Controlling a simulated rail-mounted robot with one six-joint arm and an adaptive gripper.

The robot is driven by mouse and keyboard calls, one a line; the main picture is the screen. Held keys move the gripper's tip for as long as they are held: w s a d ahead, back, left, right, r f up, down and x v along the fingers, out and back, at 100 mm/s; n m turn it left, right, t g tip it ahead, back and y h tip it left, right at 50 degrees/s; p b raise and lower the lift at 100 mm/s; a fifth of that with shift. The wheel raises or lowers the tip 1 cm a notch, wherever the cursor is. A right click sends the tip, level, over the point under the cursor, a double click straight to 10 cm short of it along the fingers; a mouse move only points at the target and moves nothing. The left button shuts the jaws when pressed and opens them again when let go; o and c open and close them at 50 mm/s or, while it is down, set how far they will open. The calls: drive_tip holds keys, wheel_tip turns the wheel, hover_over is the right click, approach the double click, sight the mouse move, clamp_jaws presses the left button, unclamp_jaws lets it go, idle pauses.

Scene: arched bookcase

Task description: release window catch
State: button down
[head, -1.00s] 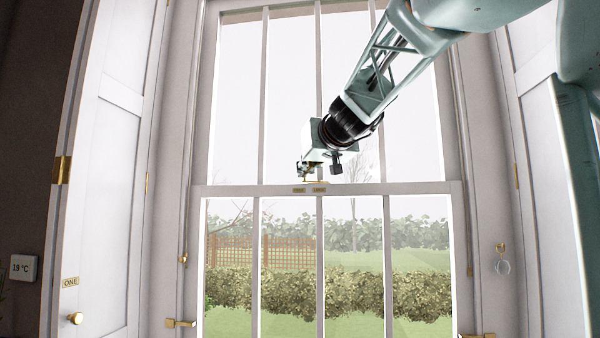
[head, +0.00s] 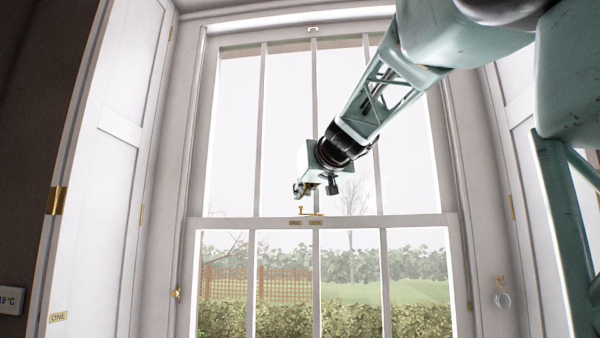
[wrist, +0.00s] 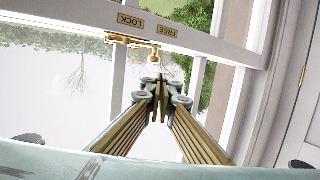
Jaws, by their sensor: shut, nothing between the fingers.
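The brass window catch (head: 312,214) sits on the meeting rail of the sash window, above two small brass plates. Its upright knob (head: 302,208) stands at the catch's left end in the head view. In the wrist view the catch (wrist: 133,41) lies along the rail beside the LOCK plate (wrist: 131,20) and the FREE plate (wrist: 168,32); its knob end is on the FREE side. My gripper (head: 301,189) is just above the catch, apart from it. In the wrist view its fingertips (wrist: 155,84) are together with nothing between them.
The meeting rail (head: 400,220) crosses the window, with glazing bars above and below. A white shutter panel (head: 105,170) marked ONE stands at the left, another at the right. A ring (head: 502,300) hangs on the right frame. Open air surrounds my gripper.

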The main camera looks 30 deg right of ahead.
wheel_tip(320, 180, up, 7)
idle(0.5)
idle(0.6)
drive_tip(key=s+a+f+n+g+y, duration=0.1)
drive_tip(key=s+a+f+g, duration=0.1)
drive_tip(key=s+a+f, duration=0.35)
drive_tip(key=s+a+f+g+y, duration=0.1)
drive_tip(key=s+a+f, duration=0.2)
drive_tip(key=a+f, duration=0.6)
drive_tip(key=s+a+f+n+g+y, duration=0.15)
drive_tip(key=s+a+f, duration=0.35)
drive_tip(key=f, duration=0.6)
drive_tip(key=s+a+f+g, duration=0.2)
drive_tip(key=s+f, duration=0.9)
drive_tip(key=s, duration=0.1)
drive_tip(key=s+a+f+g, duration=0.2)
drive_tip(key=s+a+f, duration=0.1)
drive_tip(key=s+f, duration=0.8)
drive_tip(key=s+a+f+g, duration=0.2)
drive_tip(key=s+a+f, duration=0.1)
drive_tip(key=s+f, duration=0.8)
drive_tip(key=s, duration=0.2)
drive_tip(key=shift+s+a+f+g, duration=0.2)
drive_tip(key=shift+s+a+g, duration=0.05)
drive_tip(key=shift+s+g, duration=0.1)
